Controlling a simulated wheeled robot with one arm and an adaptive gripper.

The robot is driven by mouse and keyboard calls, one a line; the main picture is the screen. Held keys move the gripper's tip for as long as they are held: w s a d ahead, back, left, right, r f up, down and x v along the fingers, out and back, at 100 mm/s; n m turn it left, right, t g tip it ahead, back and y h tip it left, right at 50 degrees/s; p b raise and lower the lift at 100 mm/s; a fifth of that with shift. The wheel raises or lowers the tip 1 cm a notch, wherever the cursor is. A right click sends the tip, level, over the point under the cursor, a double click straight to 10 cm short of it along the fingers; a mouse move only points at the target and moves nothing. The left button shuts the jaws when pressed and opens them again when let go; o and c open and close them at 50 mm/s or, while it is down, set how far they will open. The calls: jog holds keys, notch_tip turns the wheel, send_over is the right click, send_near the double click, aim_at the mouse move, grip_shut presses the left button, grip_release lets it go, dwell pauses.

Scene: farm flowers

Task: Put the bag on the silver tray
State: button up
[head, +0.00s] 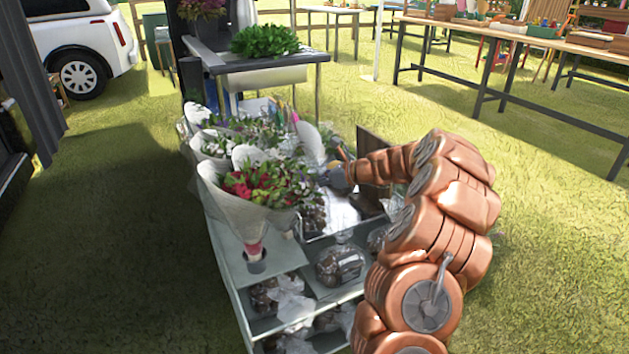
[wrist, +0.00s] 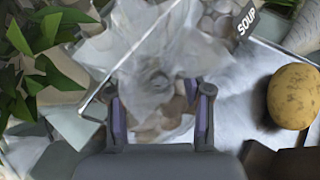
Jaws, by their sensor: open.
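A clear plastic bag (wrist: 155,75) with brownish contents fills the upper middle of the wrist view. The silver tray (wrist: 238,115) lies to its right, and a thin rim line runs across the bag area. I cannot tell whether the bag rests fully on the tray. My gripper (wrist: 160,105) is open, its two fingers apart on either side of the bag's lower part. In the head view my gripper (head: 332,181) points down-left above the silver tray (head: 345,210), near its left edge. Dark bagged contents (head: 313,217) show just below it.
A potato (wrist: 293,97) lies at the tray's right, near a "SOUP" label (wrist: 246,18). Paper-wrapped bouquets (head: 245,190) crowd the stand left of my gripper. More bags (head: 340,264) sit in compartments below. Open grass (head: 550,230) lies to the right.

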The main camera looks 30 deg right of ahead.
jog(key=shift+s+d+r, duration=0.1)
jog(key=shift+r, duration=0.15)
jog(key=p+v, duration=0.3)
jog(key=v, duration=0.8)
jog(key=shift+s+p, duration=0.3)
jog(key=shift+p, duration=0.05)
jog(key=shift+r, duration=0.1)
